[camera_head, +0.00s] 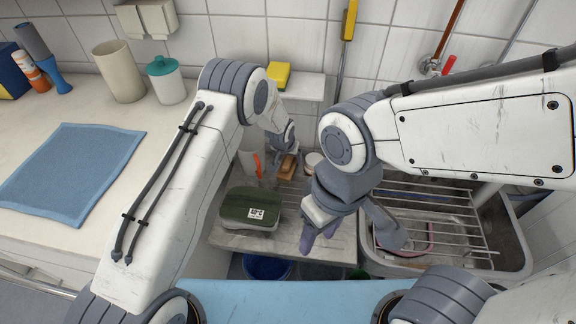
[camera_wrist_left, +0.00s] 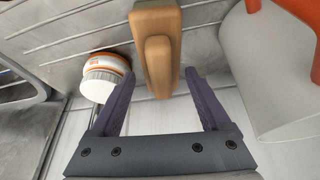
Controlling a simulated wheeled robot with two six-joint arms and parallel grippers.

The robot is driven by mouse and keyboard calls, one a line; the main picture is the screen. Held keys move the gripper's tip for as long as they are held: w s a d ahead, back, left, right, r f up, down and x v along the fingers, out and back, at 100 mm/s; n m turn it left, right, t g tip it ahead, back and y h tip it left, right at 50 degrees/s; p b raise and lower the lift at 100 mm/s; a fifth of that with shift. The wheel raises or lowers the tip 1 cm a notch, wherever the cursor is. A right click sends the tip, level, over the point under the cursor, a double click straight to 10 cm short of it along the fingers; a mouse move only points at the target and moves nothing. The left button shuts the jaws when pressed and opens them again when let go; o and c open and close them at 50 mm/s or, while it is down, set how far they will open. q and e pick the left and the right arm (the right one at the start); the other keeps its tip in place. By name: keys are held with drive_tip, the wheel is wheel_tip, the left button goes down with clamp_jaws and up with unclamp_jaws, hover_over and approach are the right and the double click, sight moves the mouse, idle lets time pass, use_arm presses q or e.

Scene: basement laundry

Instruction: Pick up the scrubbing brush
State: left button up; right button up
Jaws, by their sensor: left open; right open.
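The scrubbing brush (camera_head: 288,167) looks like a wooden block and stands at the back of the grey slatted shelf, near the tiled wall. Whether a finger touches the brush, I cannot tell. Bristles are not visible. My right gripper (camera_head: 319,238) is open and empty above the front right of the shelf.
A white jug with an orange handle (camera_head: 250,158) stands left of the brush. A white-lidded jar (camera_head: 314,160) is to its right. A dark green labelled box (camera_head: 250,208) sits in front. A sink with a wire rack (camera_head: 430,215) is at the right.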

sight(289, 161)
use_arm(q)
drive_tip(key=x, duration=0.3)
drive_tip(key=shift+w+f, duration=0.1)
drive_tip(key=shift+f, duration=0.25)
